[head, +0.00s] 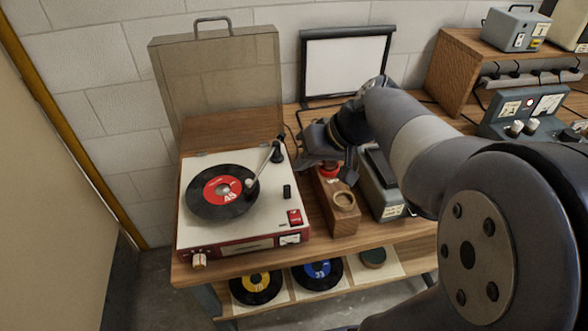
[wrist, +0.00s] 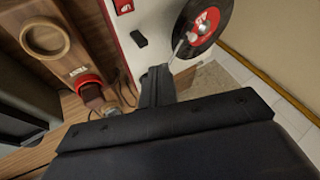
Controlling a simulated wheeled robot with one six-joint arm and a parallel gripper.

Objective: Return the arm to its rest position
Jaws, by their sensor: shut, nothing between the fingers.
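My gripper (head: 324,163) is at the end of my arm, above the bench between the record player and the grey box. In the wrist view my gripper's dark fingers (wrist: 157,85) are together with nothing between them. The record player (head: 240,225) stands at the left with its lid up. A black record with a red label (head: 221,191) lies on it, and the tonearm (head: 262,168) reaches over the record's right side. The wooden block (head: 343,219) with a ring and a red part stands below and right of my gripper; my gripper partly hides its far end.
A grey box (head: 387,205) stands right of the wooden block, close under my arm. A framed white panel (head: 345,68) stands behind. A wooden shelf unit (head: 455,75) and a metered device (head: 520,112) are at the right. Records (head: 257,284) lie on the lower shelf.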

